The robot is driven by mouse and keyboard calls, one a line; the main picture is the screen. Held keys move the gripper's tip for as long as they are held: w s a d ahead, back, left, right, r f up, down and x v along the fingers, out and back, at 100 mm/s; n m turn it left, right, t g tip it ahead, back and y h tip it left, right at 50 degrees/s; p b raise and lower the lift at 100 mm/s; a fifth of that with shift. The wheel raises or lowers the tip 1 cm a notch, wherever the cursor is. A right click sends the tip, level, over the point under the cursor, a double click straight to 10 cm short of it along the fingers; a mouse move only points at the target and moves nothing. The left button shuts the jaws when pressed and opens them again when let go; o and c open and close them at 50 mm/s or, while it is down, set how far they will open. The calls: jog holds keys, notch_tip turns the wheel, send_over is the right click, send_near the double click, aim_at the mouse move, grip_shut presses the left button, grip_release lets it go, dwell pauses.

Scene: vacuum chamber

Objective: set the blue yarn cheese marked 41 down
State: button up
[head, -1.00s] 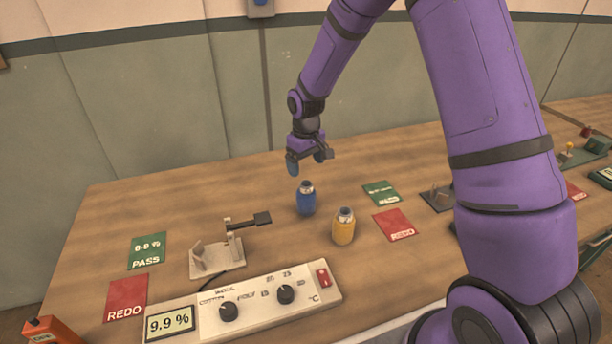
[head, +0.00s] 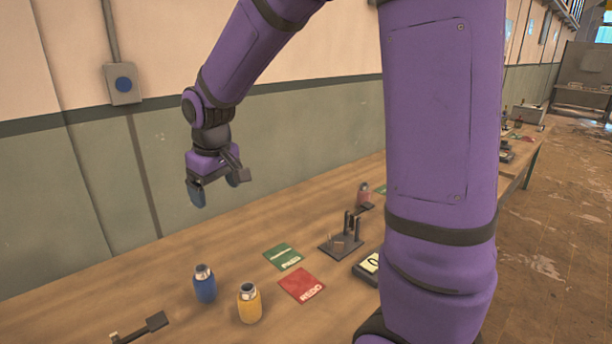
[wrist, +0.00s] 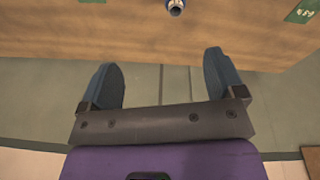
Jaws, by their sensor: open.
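The blue yarn cheese (head: 204,285) stands upright on the wooden bench, to the left of a yellow one. Its mark cannot be read. In the wrist view the top of a bottle-like piece with a blue rim, seemingly the blue cheese (wrist: 175,6), shows at the upper edge. My gripper (head: 215,190) is open and empty, in the air above the bench near the wall, clear of the blue cheese. In the wrist view my gripper (wrist: 168,82) has its two blue-grey fingers wide apart with nothing between them.
A yellow yarn cheese (head: 249,304) stands beside the blue one. A green card (head: 283,256) and a red REDO card (head: 302,286) lie to the right. A dark stand (head: 341,243) and a pink cheese (head: 363,193) are farther along. The wall runs close behind the bench (head: 150,275).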

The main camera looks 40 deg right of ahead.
jog(key=s+d+r+m+t, duration=0.1)
jog(key=s+r, duration=0.4)
jog(key=s, duration=0.7)
jog(key=s+d+r+m+t, duration=0.1)
jog(key=s+r, duration=0.4)
jog(key=s, duration=0.7)
jog(key=shift+s+d+m+t, duration=0.25)
jog(key=shift+d+m+t, duration=0.2)
jog(key=shift+d, duration=0.2)
